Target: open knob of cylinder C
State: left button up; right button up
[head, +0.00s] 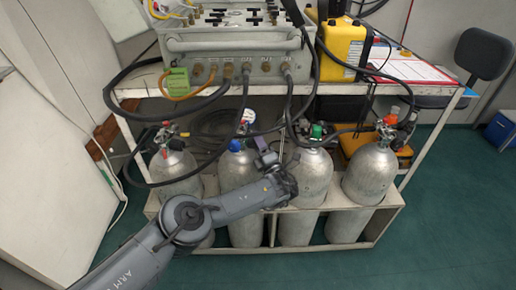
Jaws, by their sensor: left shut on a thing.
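Several silver cylinders stand in a row under the shelf, with no letters I can read. From left they show red (165,124), blue (235,146), green (316,131) and orange (391,120) parts at their valves. The third cylinder (308,178) from left has the green part; which one is C is not marked. My left gripper (262,143) reaches up between the blue-marked cylinder (236,170) and the third one. My right gripper is not in view.
A grey air panel (235,45) and a yellow case (342,45) stand on the white shelf. Black hoses (118,95) loop down around the valves close to my gripper. The rack's front rail (350,207) crosses the cylinders.

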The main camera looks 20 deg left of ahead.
pick_arm(q)
jog(key=shift+n+y+b, duration=0.7)
jog(key=shift+n+b, duration=0.1)
jog(key=shift+b, duration=0.1)
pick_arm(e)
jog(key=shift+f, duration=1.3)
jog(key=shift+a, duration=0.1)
pick_arm(q)
jog(key=o, duration=1)
jog(key=shift+s+d+p, duration=0.35)
jog(key=shift+d+p, duration=0.1)
jog(key=shift+p, duration=0.05)
jog(key=shift+p+v, duration=1.7)
jog(key=shift+v, duration=3.25)
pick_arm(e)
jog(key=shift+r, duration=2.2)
